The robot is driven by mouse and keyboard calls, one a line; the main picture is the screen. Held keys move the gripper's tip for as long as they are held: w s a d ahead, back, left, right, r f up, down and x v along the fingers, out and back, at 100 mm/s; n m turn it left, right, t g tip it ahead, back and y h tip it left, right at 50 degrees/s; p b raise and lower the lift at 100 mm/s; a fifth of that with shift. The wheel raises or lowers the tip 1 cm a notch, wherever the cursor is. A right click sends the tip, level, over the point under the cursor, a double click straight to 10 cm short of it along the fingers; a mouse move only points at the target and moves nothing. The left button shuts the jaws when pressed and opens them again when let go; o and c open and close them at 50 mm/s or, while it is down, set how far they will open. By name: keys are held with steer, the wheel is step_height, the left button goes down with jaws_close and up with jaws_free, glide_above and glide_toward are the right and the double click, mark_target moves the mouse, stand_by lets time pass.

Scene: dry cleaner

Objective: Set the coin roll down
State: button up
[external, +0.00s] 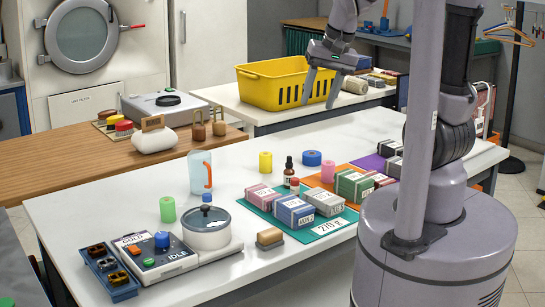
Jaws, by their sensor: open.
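My gripper (320,101) hangs from above with its two fingers spread apart, pointing down at the right end of the yellow crate (262,94). I see nothing held between the fingers. I cannot tell for sure which thing is the coin roll. Small coloured cylinders stand on the white front table: a green one (168,209), a yellow one (265,162), a pink one (328,172) and a wide blue one (312,158). A beige roll (355,85) lies on the back counter just right of the gripper.
The white front table (120,205) also bears a lidded grey pot (206,230), a clear jug (200,173), a dark bottle (288,171) and labelled bundles (294,212) on coloured mats. A wooden counter (75,155) is at the left.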

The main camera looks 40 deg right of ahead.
steer(key=shift+o, duration=0.4)
steer(key=s+a+r+n+t, duration=0.1)
steer(key=s+a+r+t, duration=0.1)
steer(key=s, duration=0.8)
steer(key=shift+s+a+r+n+y, duration=0.2)
steer(key=shift+s+a+n+y, duration=0.05)
steer(key=shift+s+n+y, duration=0.15)
steer(key=shift+w, duration=0.2)
